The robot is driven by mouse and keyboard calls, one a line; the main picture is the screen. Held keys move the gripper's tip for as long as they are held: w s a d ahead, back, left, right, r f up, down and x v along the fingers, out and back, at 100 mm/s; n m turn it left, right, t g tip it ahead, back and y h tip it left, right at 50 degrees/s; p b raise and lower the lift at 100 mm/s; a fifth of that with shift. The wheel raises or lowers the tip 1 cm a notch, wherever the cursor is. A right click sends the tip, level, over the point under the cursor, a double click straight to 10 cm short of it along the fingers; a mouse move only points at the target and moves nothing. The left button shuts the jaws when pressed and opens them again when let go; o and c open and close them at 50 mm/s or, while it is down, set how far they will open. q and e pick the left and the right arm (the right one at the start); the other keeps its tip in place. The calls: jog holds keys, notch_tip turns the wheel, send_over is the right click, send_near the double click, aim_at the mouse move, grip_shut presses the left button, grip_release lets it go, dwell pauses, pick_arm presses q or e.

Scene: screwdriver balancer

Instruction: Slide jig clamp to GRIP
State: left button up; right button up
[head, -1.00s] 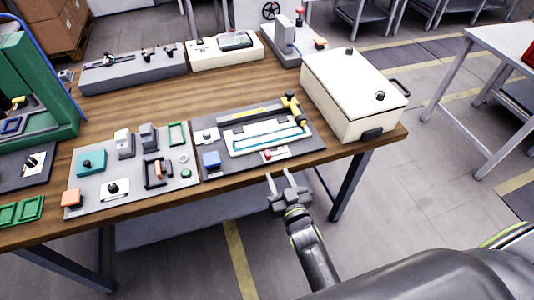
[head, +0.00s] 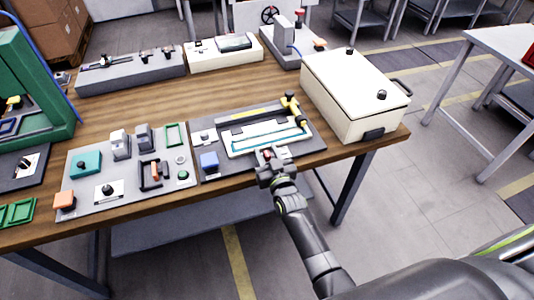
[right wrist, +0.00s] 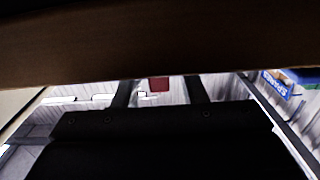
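The screwdriver fixture is a dark plate (head: 207,178) at the right of the bench front. It carries a pale tray (head: 240,149) with a blue outline and a yellow and black screwdriver (head: 292,108) at its right end. The small red clamp knob at its front is mostly hidden behind my right gripper (head: 270,154), which is over the plate's front edge. In the right wrist view its two fingers (right wrist: 160,92) stand apart, and a dark red patch shows between them; I cannot tell whether this is the knob. My left gripper is not in view.
A cream box (head: 345,95) stands just right of the fixture. A grey board (head: 130,195) with several knobs and blocks lies to its left. Grey and white units line the bench back. In the right wrist view a dark brown band (right wrist: 150,45) crosses the top.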

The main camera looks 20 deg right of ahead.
aim_at(287, 154)
grip_shut()
jog(key=d+p, duration=0.1)
jog(key=d, duration=0.5)
jog(key=shift+w+d, duration=0.1)
jog(key=shift+d, duration=0.1)
jog(key=shift+a, duration=0.1)
grip_release()
jog(key=shift+d, duration=0.25)
